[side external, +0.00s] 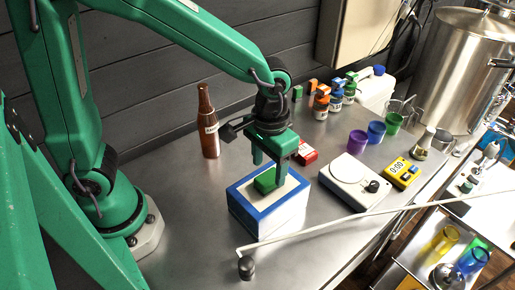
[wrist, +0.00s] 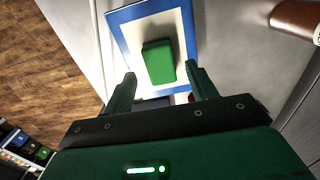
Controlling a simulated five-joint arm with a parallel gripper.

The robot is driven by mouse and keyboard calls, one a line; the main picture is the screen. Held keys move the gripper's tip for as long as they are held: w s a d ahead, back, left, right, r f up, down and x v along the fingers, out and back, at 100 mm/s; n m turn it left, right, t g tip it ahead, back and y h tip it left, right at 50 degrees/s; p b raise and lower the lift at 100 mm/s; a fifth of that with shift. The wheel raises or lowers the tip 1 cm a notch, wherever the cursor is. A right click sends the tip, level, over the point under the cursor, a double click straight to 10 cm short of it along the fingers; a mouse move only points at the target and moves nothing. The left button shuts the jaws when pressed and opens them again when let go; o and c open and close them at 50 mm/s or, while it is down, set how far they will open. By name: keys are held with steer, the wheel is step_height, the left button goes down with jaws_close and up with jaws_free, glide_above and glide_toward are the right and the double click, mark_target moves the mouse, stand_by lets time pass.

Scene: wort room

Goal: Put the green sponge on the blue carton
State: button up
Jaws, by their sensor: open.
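The green sponge (side external: 267,181) lies on the white top of the blue carton (side external: 249,215), inside its blue border. In the wrist view the sponge (wrist: 158,62) lies flat on the carton top (wrist: 136,18), ahead of my fingertips. My gripper (side external: 268,168) is above the carton and close to the sponge, with its fingers pointing down. In the wrist view my gripper (wrist: 161,85) has its two fingers spread apart with nothing between them. Part of the sponge is hidden by a finger in the side view.
A brown bottle (side external: 209,125) stands behind the carton at left. A red box (side external: 305,152), a white scale (side external: 354,183) and a yellow timer (side external: 401,172) are to the right. A thin pale rod (side external: 375,220) crosses in front, near a dark knob (side external: 246,267).

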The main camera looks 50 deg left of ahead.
mark_target(264, 175)
step_height(264, 175, up, 9)
stand_by(0.4)
stand_by(0.5)
steer(key=s+a+r+t, duration=0.1)
steer(key=s+a+t, duration=0.1)
steer(key=s+a, duration=0.2)
steer(key=s+a+r+t, duration=0.1)
steer(key=s+a+t, duration=0.2)
steer(key=a, duration=0.8)
steer(key=shift+s+r+t, duration=0.25)
steer(key=shift+s+t, duration=0.05)
steer(key=shift+s, duration=0.15)
